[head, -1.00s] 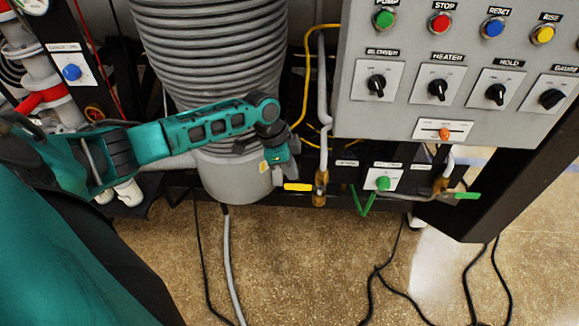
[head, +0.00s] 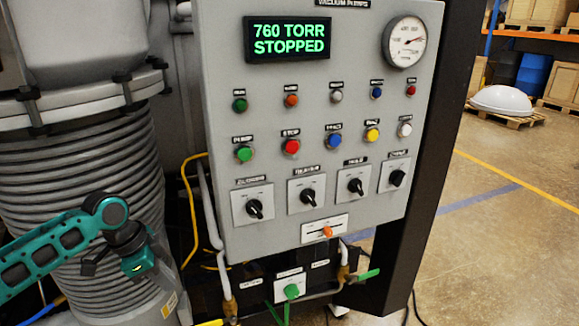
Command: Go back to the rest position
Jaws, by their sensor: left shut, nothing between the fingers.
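My left gripper (head: 90,264) is at the lower left of the head view, at the end of a teal arm. It appears in front of the ribbed grey bellows-like cylinder (head: 80,165), left of the control panel (head: 225,110). Its dark fingers are small, shut and hold nothing. I cannot tell its exact gap to the cylinder. My right gripper is out of view.
The panel carries a display (head: 288,39) reading "760 TORR STOPPED", a round gauge (head: 404,42), coloured buttons and black knobs. A yellow hose (head: 188,215) runs beside the panel's left edge. Open floor (head: 490,240) lies right.

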